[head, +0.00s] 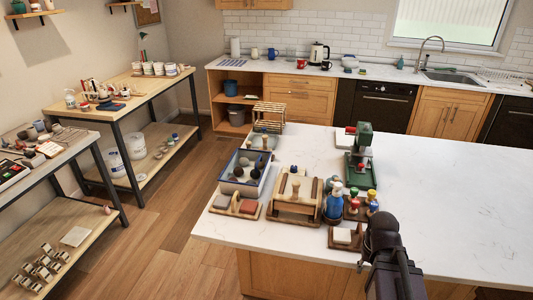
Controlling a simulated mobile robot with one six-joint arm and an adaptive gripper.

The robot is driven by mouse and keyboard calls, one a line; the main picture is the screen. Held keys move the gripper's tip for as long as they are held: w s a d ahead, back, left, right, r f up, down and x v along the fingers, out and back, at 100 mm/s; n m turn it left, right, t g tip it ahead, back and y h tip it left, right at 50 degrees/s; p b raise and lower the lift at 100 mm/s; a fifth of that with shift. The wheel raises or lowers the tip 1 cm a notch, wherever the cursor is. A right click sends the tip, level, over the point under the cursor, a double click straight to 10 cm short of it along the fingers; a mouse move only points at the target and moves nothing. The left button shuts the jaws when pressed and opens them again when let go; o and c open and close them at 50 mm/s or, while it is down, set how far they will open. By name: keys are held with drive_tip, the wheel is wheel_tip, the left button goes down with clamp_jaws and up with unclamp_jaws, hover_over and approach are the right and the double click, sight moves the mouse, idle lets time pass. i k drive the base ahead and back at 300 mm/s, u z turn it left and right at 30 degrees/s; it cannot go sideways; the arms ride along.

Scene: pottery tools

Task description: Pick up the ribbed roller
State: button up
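I cannot single out a ribbed roller with certainty at this size. A wooden frame (295,205) with a small upright wooden piece on it stands on the white island counter (455,205). Small tools (42,140) lie crowded on the near left workbench, and some may be rollers, but they are too small to tell. My arm comes up from the lower right, and its dark end, my gripper (380,229), is over the counter's front edge. Its fingers cannot be made out, and I see nothing held in it.
Around the frame stand a blue-rimmed tray (231,186) of dark round things, a blue bottle (333,205), a green device (361,150), a small block on a wooden base (344,237) and coloured-top pieces (372,201). The counter's right side is bare. Wooden floor (190,225) is open between island and workbenches.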

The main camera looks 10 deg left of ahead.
sight(265, 138)
drive_tip(key=k, duration=1)
drive_tip(key=u, duration=0.4)
drive_tip(key=i, duration=0.7)
